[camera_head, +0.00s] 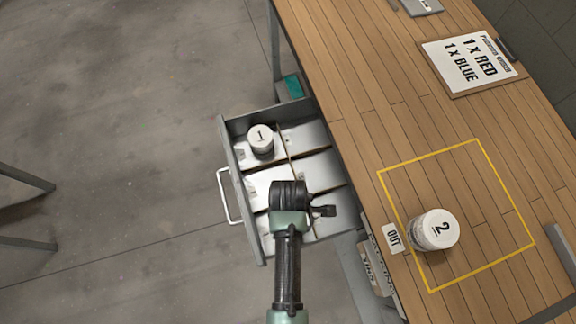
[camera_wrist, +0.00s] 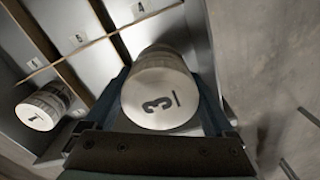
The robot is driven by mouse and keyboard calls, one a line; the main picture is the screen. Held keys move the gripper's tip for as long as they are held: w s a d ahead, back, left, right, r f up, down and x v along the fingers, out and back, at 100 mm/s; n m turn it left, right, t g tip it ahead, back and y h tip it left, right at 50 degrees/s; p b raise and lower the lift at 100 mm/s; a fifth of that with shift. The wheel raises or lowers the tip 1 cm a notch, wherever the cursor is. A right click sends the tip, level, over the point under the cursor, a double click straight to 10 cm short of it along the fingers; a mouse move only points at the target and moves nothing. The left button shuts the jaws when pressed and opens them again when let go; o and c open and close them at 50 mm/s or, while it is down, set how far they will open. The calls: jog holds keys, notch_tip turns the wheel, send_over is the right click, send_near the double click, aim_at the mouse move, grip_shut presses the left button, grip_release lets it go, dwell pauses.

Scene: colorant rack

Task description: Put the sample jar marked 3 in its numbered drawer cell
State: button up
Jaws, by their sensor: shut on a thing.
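The sample jar marked 3 (camera_wrist: 160,95), with a pale round lid, is between the two fingers of my gripper (camera_wrist: 165,78) in the wrist view. My gripper is shut on it. In the head view my arm's end hides the jar and stands over the lower part of the open grey drawer (camera_head: 231,150).
The jar marked 1 (camera_head: 261,139) stands in the drawer's upper left cell. The jar marked 2 (camera_head: 434,230) stands inside the yellow outline on the wooden bench (camera_head: 360,110), beside an OUT label (camera_head: 393,238). A sign (camera_head: 467,62) lies at the back. The drawer handle (camera_head: 226,197) sticks out left.

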jog(key=shift+f+b, duration=0.45)
jog(key=shift+f, duration=2.75)
jog(key=shift+f, duration=0.2)
jog(key=o, duration=1.3)
jog(key=shift+r, duration=0.15)
